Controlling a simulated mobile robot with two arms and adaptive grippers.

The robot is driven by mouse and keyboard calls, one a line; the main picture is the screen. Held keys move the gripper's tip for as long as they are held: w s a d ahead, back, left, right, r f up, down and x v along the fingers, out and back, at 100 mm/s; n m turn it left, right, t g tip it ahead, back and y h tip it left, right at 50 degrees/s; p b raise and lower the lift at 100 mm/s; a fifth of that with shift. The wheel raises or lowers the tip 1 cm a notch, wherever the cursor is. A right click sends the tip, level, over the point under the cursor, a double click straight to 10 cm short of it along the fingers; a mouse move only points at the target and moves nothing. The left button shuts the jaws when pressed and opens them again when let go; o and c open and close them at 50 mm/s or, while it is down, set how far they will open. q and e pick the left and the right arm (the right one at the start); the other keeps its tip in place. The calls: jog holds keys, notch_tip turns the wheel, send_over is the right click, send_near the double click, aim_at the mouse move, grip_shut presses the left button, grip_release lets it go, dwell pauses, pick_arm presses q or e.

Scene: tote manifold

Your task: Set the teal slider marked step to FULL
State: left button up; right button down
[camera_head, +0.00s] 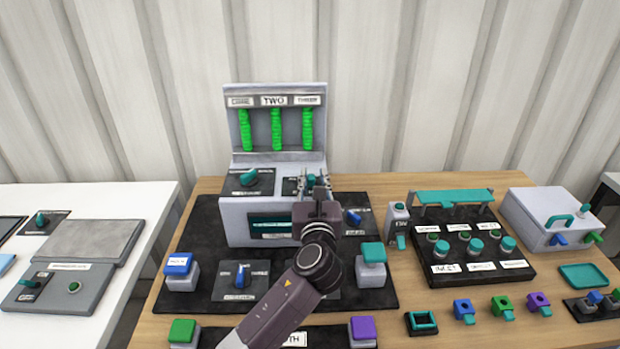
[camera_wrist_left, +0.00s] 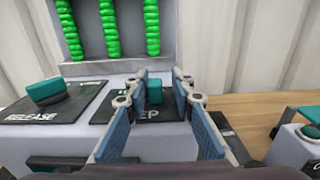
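The teal slider (camera_wrist_left: 154,93) stands on a black plate (camera_wrist_left: 165,118) on top of the grey machine. Its label is partly covered and reads "EP" in the left wrist view. In the head view the slider (camera_head: 311,180) shows small among the fingertips. My left gripper (camera_head: 314,184) is over this plate, with its fingers pointing away from me. In the left wrist view the left gripper (camera_wrist_left: 160,80) is open, one finger on each side of the slider. I cannot tell whether either finger touches it. No FULL mark is readable. My right gripper is not in view.
A teal knob marked RELEASE (camera_wrist_left: 46,91) is left of the slider. A panel with three green columns (camera_head: 276,130) rises behind. A blue switch (camera_head: 354,216) is right of the machine, and a black panel of teal knobs (camera_head: 467,270) lies further right.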

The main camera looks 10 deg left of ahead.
pick_arm(q)
jog(key=shift+o, duration=0.4)
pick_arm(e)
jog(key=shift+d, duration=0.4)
pick_arm(q)
jog(key=v, duration=1.2)
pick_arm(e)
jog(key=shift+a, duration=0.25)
